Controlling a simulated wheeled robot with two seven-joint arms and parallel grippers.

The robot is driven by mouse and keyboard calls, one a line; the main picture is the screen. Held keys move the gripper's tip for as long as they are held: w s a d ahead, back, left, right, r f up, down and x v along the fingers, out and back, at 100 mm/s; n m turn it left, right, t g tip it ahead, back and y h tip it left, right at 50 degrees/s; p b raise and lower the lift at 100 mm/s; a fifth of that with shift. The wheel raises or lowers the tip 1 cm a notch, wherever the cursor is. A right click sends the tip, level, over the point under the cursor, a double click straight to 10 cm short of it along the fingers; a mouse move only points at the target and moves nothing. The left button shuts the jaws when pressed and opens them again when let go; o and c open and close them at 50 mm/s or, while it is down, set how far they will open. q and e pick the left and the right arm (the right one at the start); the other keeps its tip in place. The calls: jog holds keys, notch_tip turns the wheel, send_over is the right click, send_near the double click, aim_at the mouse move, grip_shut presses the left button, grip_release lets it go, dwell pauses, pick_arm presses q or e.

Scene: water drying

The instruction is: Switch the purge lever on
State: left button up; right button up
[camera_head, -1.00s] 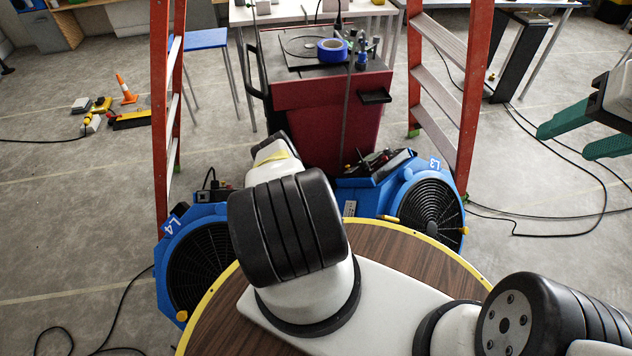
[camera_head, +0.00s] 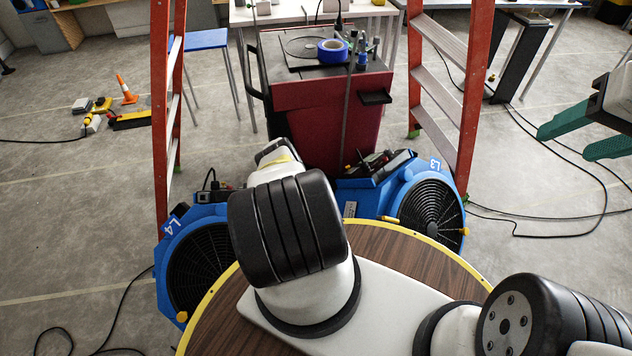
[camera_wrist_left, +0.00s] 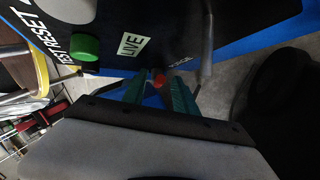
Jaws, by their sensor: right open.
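A small red tip (camera_wrist_left: 159,82), possibly the purge lever's end, shows between the green fingers of my left gripper (camera_wrist_left: 160,90). The fingers stand apart; I cannot tell whether either touches it. In the head view my left gripper is hidden behind my own arm. My right gripper (camera_head: 584,135) is open and empty at the right edge, above the floor.
Two blue fans, L4 (camera_head: 200,262) and L3 (camera_head: 430,205), stand on the floor ahead. A red cabinet (camera_head: 325,105) stands behind them, between orange ladder legs (camera_head: 168,110). Black cables (camera_head: 555,235) lie on the right floor. An orange cone (camera_head: 125,88) is at left.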

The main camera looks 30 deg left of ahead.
pick_arm(q)
jog(key=v, duration=0.7)
jog(key=shift+a+r, duration=0.15)
jog(key=shift+r, duration=0.2)
jog(key=shift+w, duration=0.2)
